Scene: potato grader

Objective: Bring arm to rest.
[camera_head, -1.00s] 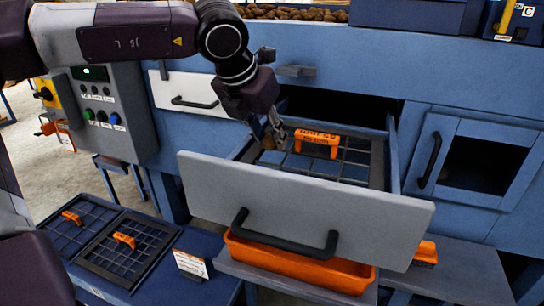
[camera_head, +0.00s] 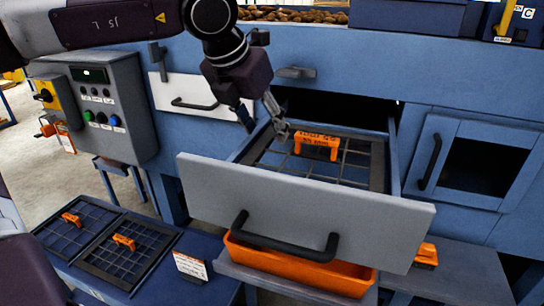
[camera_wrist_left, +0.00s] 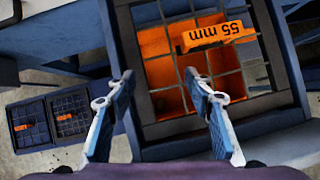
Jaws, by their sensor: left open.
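My left gripper (camera_head: 262,117) is open and empty. It hangs over the left rear part of the open drawer (camera_head: 300,205), above its grid screen. In the left wrist view its two fingers (camera_wrist_left: 160,95) stand wide apart with nothing between them. The screen (camera_head: 346,172) lies in the drawer and has an orange handle (camera_head: 317,141). In the left wrist view this handle (camera_wrist_left: 218,36) reads "55 mm" and lies beyond the fingertips, apart from them. My right gripper is not in view.
The grey drawer front with its black handle (camera_head: 285,240) sticks out towards me. An orange bin (camera_head: 300,268) stands below it. Two more screens (camera_head: 75,225) (camera_head: 125,255) lie on the blue table at the lower left. A control box (camera_head: 100,112) stands at the left.

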